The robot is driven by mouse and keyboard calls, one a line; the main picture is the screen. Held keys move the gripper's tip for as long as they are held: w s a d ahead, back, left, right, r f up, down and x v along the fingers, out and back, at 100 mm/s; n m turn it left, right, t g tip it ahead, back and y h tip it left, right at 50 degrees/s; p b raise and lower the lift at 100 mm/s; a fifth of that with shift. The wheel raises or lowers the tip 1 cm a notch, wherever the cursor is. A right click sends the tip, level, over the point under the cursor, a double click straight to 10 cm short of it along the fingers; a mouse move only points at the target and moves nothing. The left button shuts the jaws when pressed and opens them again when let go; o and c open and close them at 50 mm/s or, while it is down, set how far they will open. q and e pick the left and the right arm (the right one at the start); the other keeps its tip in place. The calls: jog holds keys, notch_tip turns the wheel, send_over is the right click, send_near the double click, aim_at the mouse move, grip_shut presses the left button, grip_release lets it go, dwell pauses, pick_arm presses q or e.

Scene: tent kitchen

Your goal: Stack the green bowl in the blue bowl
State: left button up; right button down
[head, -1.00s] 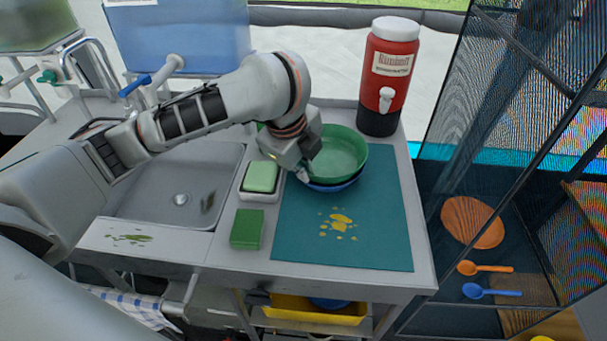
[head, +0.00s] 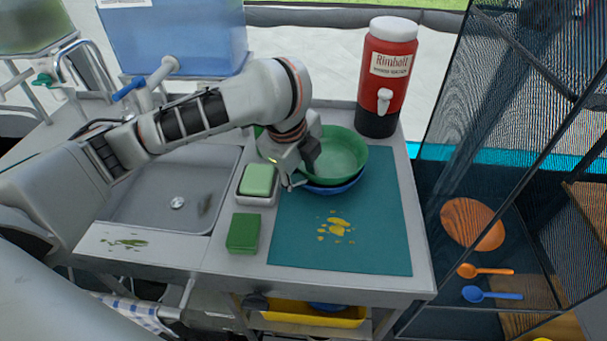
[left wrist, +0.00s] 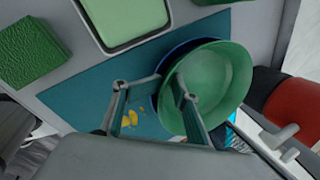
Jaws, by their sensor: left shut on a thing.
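The green bowl (head: 345,152) sits over the blue bowl (head: 338,188) at the back of the teal mat. Only part of the blue bowl's rim and side shows beneath it. In the left wrist view the green bowl (left wrist: 213,80) covers most of the blue bowl (left wrist: 178,54), whose rim shows on one side. I cannot tell whether the green bowl rests fully inside. My left gripper (head: 300,180) is at the green bowl's left rim, shut on it, with one finger inside and one outside. It also shows in the left wrist view (left wrist: 150,90). My right gripper is out of view.
The teal mat (head: 385,235) has yellow stains in front of the bowls. A soap dish with a green bar (head: 258,180) and a green sponge (head: 243,232) lie left of it. A red drink cooler (head: 388,75) stands behind right. The sink (head: 150,195) is left.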

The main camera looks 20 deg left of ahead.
pick_arm(q)
jog(key=p+v, duration=0.5)
jog(key=v, duration=0.6)
jog(key=shift+s+r, duration=0.15)
jog(key=shift+s, duration=0.1)
